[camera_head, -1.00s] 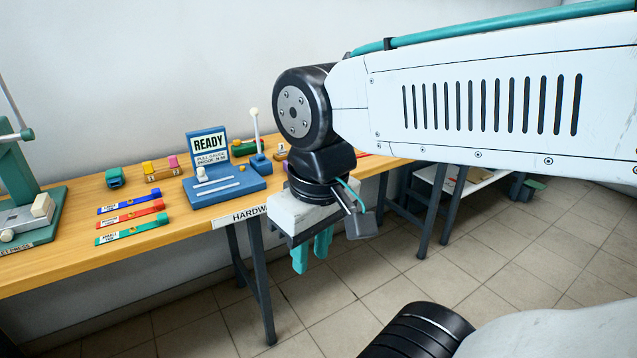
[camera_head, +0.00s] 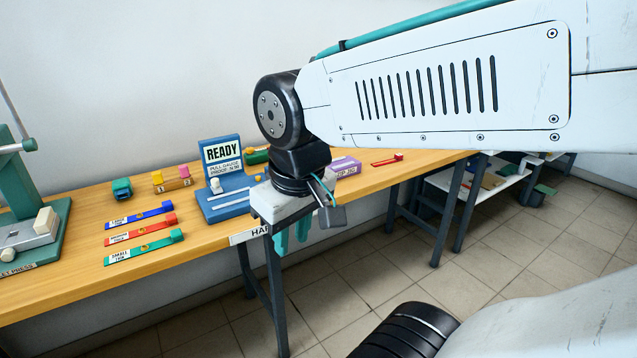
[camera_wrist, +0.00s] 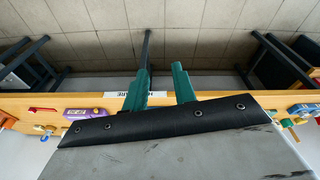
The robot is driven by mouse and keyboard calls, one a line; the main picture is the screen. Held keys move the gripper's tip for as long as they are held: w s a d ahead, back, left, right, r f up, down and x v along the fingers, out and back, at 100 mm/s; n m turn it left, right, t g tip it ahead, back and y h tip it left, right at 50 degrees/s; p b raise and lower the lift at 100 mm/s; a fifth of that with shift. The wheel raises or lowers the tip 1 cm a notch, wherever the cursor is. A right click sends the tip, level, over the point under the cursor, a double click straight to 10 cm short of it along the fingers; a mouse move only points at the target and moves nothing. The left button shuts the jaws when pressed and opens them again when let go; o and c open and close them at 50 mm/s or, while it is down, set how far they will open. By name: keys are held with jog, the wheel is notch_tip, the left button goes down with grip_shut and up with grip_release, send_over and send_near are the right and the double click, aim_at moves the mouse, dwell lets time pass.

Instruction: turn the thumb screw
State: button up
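My gripper (camera_head: 293,236) hangs with its teal fingers pointing down at the front edge of the wooden bench (camera_head: 60,262). In the wrist view its two fingers (camera_wrist: 160,70) stand apart with nothing between them, above the bench edge and floor. I cannot make out a thumb screw for certain. A purple block with a white label (camera_head: 346,166) sits on the bench just right of my wrist, and it shows at the left in the wrist view (camera_wrist: 88,113). My wrist hides part of the bench behind it.
A blue stand with a READY sign (camera_head: 222,153) is left of my gripper. Blue, red (camera_head: 140,233) and green labelled strips lie further left, near a green press (camera_head: 38,205). A red tool (camera_head: 387,160) lies right. Bench legs (camera_head: 443,215) and a low white shelf stand beyond.

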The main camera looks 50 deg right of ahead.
jog(key=w+d+f+t+h, duration=0.2)
jog(key=w+d+f+t, duration=0.1)
jog(key=w+d, duration=0.85)
jog(key=w+d+f+t+h, duration=0.2)
jog(key=w+d+f+t, duration=0.15)
jog(key=w+d, duration=0.85)
jog(key=w+d+f+n+t, duration=0.2)
jog(key=w+d+f+t, duration=0.25)
jog(key=d+f, duration=0.35)
jog(key=s+d+f+t, duration=0.1)
jog(key=d+f, duration=0.1)
jog(key=s+d+f+t, duration=0.1)
jog(key=s+d+f, duration=0.1)
jog(key=d, duration=0.1)
jog(key=s+d+f+t, duration=0.1)
jog(key=d+f+t, duration=0.1)
jog(key=d, duration=0.1)
jog(key=shift+s+d+f, duration=0.2)
jog(key=shift+s+f, duration=0.15)
jog(key=shift+y, duration=0.3)
jog(key=x, duration=0.7)
jog(key=shift+w+d+r, duration=0.1)
jog(key=shift+w, duration=0.2)
grip_shut()
